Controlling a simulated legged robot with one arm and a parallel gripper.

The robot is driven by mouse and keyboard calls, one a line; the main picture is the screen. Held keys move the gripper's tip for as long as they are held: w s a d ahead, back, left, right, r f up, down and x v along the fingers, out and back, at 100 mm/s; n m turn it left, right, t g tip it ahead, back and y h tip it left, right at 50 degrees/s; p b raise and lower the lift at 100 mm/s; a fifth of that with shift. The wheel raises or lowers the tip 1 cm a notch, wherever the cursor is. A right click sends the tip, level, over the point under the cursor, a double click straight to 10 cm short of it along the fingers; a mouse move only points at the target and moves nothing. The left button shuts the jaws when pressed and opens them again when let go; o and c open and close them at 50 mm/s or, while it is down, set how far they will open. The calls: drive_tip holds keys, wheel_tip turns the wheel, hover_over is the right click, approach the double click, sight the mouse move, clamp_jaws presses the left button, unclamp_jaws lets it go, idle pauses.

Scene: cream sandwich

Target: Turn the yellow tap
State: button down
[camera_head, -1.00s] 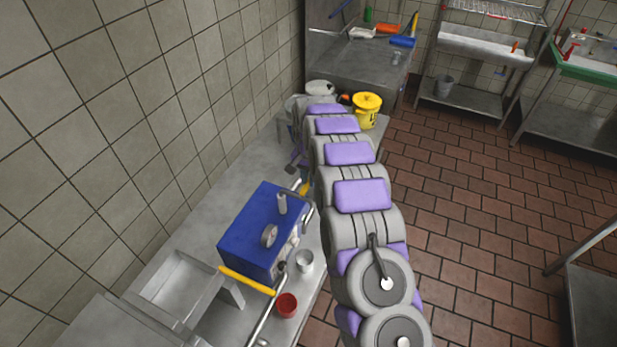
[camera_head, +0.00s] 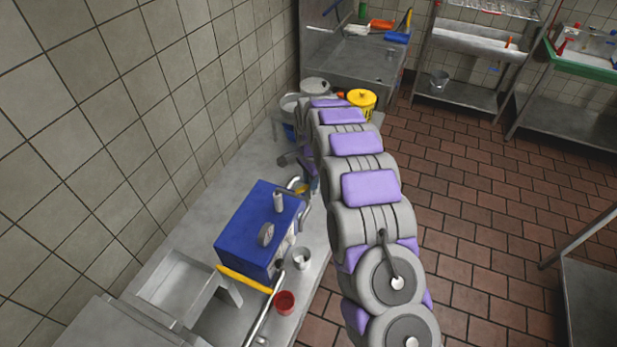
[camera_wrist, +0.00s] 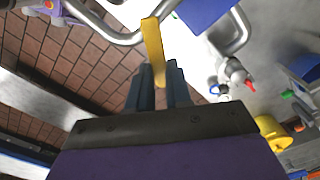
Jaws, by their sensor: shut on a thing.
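In the wrist view, the yellow tap handle (camera_wrist: 152,42) stands up between the fingertips of my gripper (camera_wrist: 161,75), which is shut on its lower end. A curved metal pipe (camera_wrist: 118,36) runs beside the handle. In the head view, a small part of the yellow tap (camera_head: 301,188) shows at the far end of the blue box (camera_head: 250,225), next to bent metal pipes. My arm hides most of my gripper there.
A second yellow handle (camera_head: 243,279) lies along the near side of the blue box. A metal cup (camera_head: 302,259) and a red cup (camera_head: 285,302) stand near the counter's edge. A yellow bucket (camera_head: 362,101) is beyond my arm. Open tiled floor (camera_head: 480,220) lies to the right.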

drive_tip(key=shift+s+d+r+m, duration=0.1)
drive_tip(key=shift+s+m, duration=0.35)
drive_tip(key=shift+m, duration=0.9)
drive_tip(key=shift+s+d+m, duration=0.1)
drive_tip(key=shift+s+m, duration=0.4)
drive_tip(key=shift+m, duration=0.9)
drive_tip(key=shift+s+d+r+m, duration=0.1)
drive_tip(key=shift+s+m, duration=0.35)
drive_tip(key=shift+m, duration=0.9)
drive_tip(key=c, duration=1)
unclamp_jaws()
drive_tip(key=shift+s+f, duration=0.1)
drive_tip(key=shift+f, duration=0.05)
drive_tip(key=shift+c, duration=0.2)
wheel_tip(320, 180, up, 17)
drive_tip(key=shift+a, duration=0.15)
